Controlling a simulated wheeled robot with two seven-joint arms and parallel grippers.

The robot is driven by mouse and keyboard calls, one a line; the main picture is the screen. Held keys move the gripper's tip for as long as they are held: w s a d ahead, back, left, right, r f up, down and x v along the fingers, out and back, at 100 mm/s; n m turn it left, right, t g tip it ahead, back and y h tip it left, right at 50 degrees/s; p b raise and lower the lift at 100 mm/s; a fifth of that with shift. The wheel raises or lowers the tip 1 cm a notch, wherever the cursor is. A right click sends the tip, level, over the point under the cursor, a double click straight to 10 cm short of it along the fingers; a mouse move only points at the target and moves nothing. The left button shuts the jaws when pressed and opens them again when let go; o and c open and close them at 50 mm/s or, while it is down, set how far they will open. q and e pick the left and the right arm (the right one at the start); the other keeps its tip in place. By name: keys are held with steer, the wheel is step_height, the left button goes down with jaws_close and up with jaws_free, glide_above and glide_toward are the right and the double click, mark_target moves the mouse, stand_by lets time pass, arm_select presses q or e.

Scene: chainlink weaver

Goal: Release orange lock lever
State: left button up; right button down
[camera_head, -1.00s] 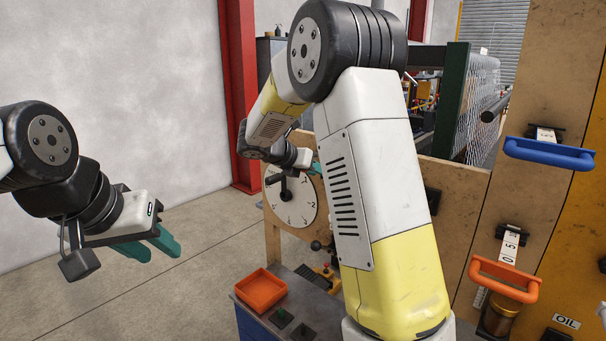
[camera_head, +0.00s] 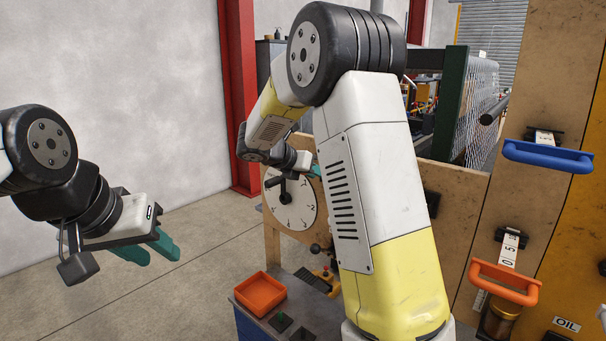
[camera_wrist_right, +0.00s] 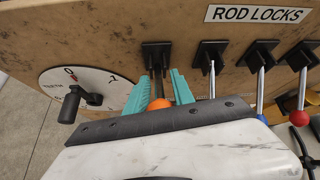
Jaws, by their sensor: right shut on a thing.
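The orange lock lever (camera_wrist_right: 160,104) shows its round knob in the right wrist view, with its rod running up to a black bracket (camera_wrist_right: 157,56) on the wooden panel. My right gripper (camera_wrist_right: 160,92) has a teal finger on each side of the lever and is shut on it. In the head view my right gripper (camera_head: 313,169) is small and partly hidden behind my own arm, and the lever is not visible there. My left gripper (camera_head: 148,247) hangs empty at the left with its teal fingers apart, far from the panel.
A panel labelled ROD LOCKS (camera_wrist_right: 257,14) holds further levers to the right, including a blue one (camera_wrist_right: 261,117) and a red one (camera_wrist_right: 299,117). A dial (camera_wrist_right: 88,92) with a black crank sits left. An orange tray (camera_head: 260,293) stands on a bench. Blue (camera_head: 548,156) and orange (camera_head: 504,283) handles are at right.

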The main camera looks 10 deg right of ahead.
steer(key=shift+r, duration=0.1)
steer(key=c, duration=1.2)
jaws_free()
steer(key=shift+o, duration=0.2)
steer(key=v, duration=0.7)
steer(key=shift+s+a+r, duration=0.15)
steer(key=shift+a, duration=0.15)
steer(key=shift+a, duration=0.1)
